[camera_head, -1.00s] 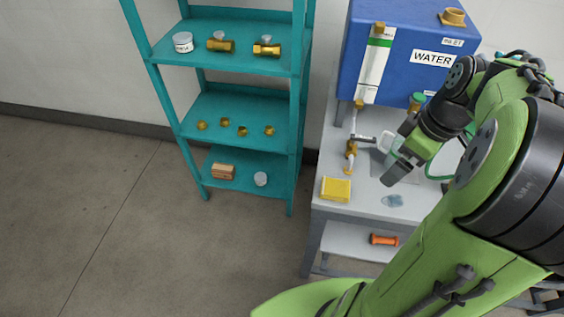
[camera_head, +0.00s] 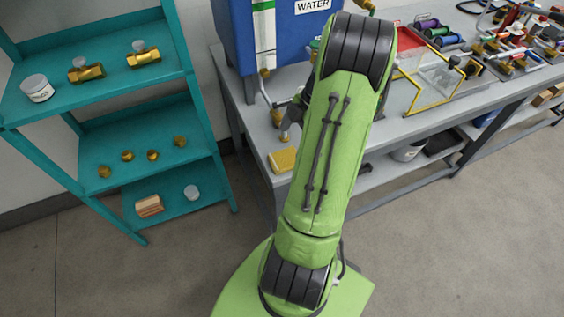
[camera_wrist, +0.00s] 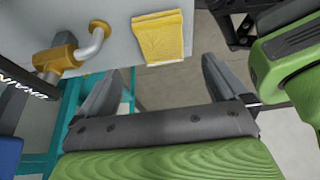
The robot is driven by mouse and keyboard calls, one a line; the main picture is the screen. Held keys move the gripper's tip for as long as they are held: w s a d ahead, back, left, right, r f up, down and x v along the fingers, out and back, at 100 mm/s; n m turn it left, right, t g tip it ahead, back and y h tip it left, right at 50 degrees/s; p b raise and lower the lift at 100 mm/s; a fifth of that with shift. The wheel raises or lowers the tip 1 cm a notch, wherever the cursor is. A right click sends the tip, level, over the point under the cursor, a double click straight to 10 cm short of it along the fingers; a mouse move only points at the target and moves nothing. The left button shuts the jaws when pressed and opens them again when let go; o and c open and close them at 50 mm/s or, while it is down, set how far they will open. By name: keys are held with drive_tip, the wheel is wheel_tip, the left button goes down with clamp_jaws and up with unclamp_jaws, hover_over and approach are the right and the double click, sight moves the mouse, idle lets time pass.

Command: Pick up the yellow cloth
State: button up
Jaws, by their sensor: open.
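The yellow cloth (camera_head: 283,159) lies folded flat on the left front corner of the grey bench (camera_head: 237,98). In the wrist view the cloth (camera_wrist: 160,37) is at the top centre, near the bench edge, beyond my fingertips. My gripper (camera_wrist: 158,82) is open, with a finger on each side and nothing between them. The cloth lies apart from both fingers. In the head view my arm covers most of the gripper and the bench area right of the cloth.
A brass valve with a grey spout (camera_wrist: 70,50) stands beside the cloth. A blue water tank (camera_head: 285,35) is behind it. A teal shelf (camera_head: 140,118) with brass fittings stands to the left. A yellow-framed clear guard (camera_head: 437,82) is right on the bench. Floor in front is open.

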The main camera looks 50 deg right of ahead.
sight(285, 158)
drive_tip(key=b+x, duration=0.1)
drive_tip(key=x, duration=0.6)
drive_tip(key=shift+s, duration=0.15)
drive_tip(key=shift+r, duration=0.1)
drive_tip(key=c, duration=1.1)
wheel_tip(285, 158, up, 10)
drive_tip(key=p, duration=0.2)
drive_tip(key=o, duration=0.4)
drive_tip(key=c, duration=0.3)
